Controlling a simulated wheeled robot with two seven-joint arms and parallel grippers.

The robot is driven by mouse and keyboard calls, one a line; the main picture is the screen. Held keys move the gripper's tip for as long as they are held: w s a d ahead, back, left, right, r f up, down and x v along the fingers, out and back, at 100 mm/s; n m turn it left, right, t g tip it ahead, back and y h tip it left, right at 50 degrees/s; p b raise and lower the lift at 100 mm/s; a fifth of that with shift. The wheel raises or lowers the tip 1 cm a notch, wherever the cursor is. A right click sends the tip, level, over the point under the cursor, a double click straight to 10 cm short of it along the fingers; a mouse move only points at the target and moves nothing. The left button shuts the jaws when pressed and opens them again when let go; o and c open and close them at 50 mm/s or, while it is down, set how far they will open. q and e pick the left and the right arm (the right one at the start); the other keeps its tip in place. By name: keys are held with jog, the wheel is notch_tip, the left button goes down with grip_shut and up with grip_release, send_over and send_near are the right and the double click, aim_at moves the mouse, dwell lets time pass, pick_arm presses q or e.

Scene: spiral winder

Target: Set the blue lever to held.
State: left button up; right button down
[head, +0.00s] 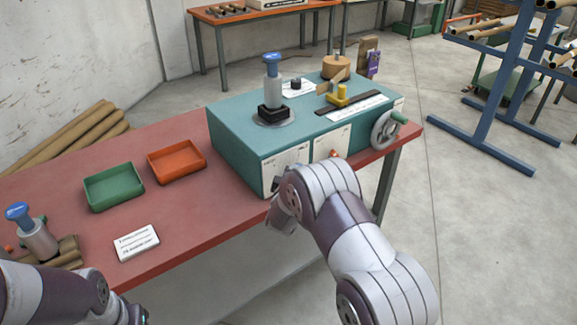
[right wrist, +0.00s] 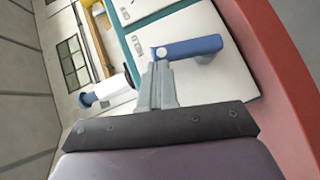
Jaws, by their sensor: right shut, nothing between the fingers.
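The blue lever (right wrist: 190,47) shows in the right wrist view as a short blue bar on a white front panel of the teal winder box. A pale round disc shows at the bar's left end. In the head view my right arm hides the lever. My right gripper (right wrist: 160,66) is shut and empty, its fingertips at the disc end of the lever; I cannot tell whether they touch. In the head view the right gripper (head: 281,222) is low against the box's front. Of my left arm, only links show at the bottom left.
The teal box (head: 235,148) stands on a red table (head: 185,218) with a handwheel (head: 385,130) at its right end. A blue-capped post (head: 272,80) rises from its top. A green tray (head: 113,187), an orange tray (head: 177,160) and a white card (head: 136,243) lie left of it.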

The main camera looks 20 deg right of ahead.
pick_arm(q)
jog(key=shift+r+p, duration=1.4)
jog(key=shift+r, duration=0.4)
pick_arm(e)
jog(key=shift+w+d+r+m+g+y, duration=0.1)
jog(key=shift+w+d+m+g+y, duration=0.25)
jog(key=shift+d, duration=0.3)
jog(key=shift+w+d+r+m+g+y, duration=0.1)
jog(key=shift+d+m+g+y, duration=0.3)
jog(key=shift+d, duration=0.2)
pick_arm(q)
jog(key=shift+r, duration=0.15)
